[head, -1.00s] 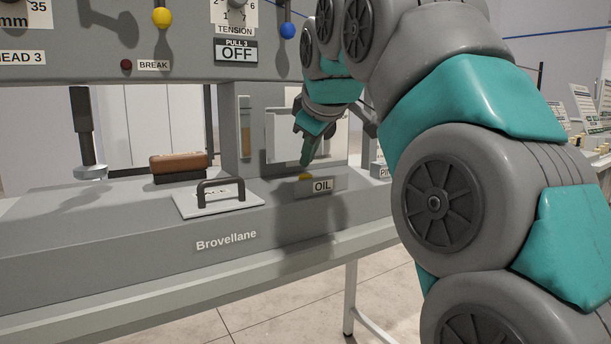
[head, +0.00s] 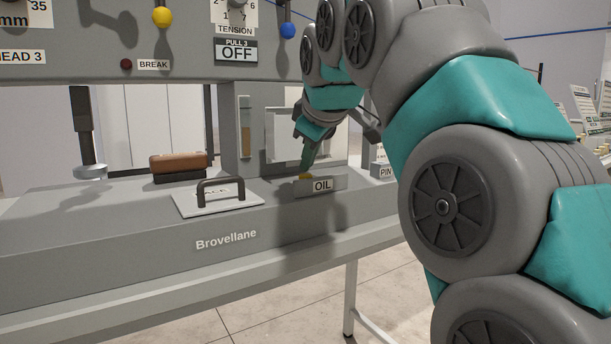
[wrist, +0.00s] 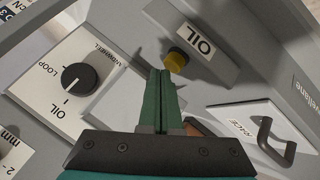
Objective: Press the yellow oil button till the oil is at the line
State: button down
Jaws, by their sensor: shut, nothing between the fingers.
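The yellow oil button (head: 305,177) sits on the machine's grey bed beside the OIL label (head: 322,185). It also shows in the wrist view (wrist: 177,62) as a short yellow cylinder with a dark base. My gripper (head: 305,169) is shut and empty, its green fingers pointing down at the button. In the wrist view the fingertips (wrist: 161,76) appear just short of the button; I cannot tell whether they touch it. A narrow upright gauge (head: 245,127) on the post behind has a brownish lower part; its line is too small to make out.
A plate with a dark handle (head: 221,190) lies left of the button. A brown-topped block (head: 179,164) is farther left. A PIN label (head: 386,172) is to the right. A black selector knob (wrist: 79,78) shows in the wrist view. The upper machine panel (head: 190,40) hangs above.

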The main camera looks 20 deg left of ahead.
jog(key=shift+f, duration=0.5)
dwell(0.3)
jog(key=shift+r, duration=0.15)
jog(key=shift+r+p, duration=0.7)
jog(key=shift+r, duration=0.15)
notch_tip(320, 180, up, 5)
jog(key=p, duration=0.4)
dwell(0.9)
